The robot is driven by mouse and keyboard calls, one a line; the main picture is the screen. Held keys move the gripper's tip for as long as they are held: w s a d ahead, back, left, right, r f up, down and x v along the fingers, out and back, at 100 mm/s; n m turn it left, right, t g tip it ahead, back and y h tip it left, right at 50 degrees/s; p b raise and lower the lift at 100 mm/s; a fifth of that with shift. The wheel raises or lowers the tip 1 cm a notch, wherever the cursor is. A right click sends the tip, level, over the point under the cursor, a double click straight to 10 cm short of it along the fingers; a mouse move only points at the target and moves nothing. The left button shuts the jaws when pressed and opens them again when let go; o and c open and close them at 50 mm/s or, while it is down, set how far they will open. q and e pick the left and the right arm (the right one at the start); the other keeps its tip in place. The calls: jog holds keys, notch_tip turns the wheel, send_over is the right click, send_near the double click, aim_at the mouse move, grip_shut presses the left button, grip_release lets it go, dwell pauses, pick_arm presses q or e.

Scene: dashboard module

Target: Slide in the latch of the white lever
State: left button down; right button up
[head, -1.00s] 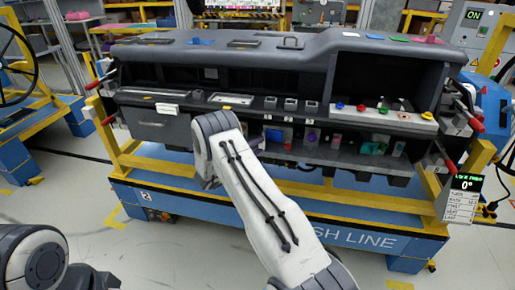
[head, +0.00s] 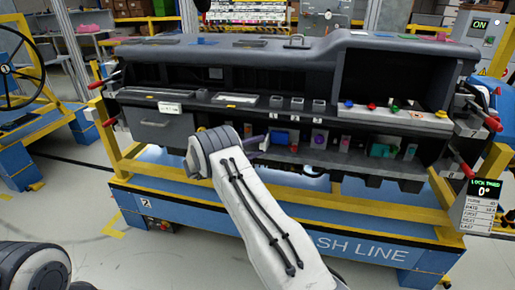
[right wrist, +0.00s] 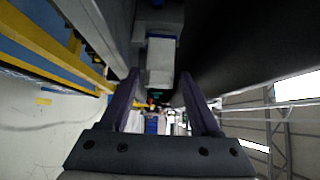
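My right gripper (head: 258,141) is at the dashboard's lower shelf; only a dark finger shows past the wrist in the head view. In the right wrist view my right gripper (right wrist: 159,82) has its two dark fingers apart. A pale block (right wrist: 160,56) on a grey housing with a blue part shows ahead, between the fingertips in the picture; it may be the white lever. I cannot tell whether the fingers touch it. In the head view I cannot make out the lever or its latch for certain. My left gripper is out of view.
The dark dashboard module (head: 300,60) rests on a yellow and blue stand (head: 180,200). Several small coloured parts, including a purple one (head: 319,139) and a teal one (head: 380,150), sit along the lower shelf to the right. A yellow rail (head: 330,190) runs below the shelf.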

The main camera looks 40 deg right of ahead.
jog(key=a+b, duration=0.1)
jog(key=a, duration=0.9)
jog(key=shift+w+a, duration=0.25)
jog(key=shift+w, duration=0.2)
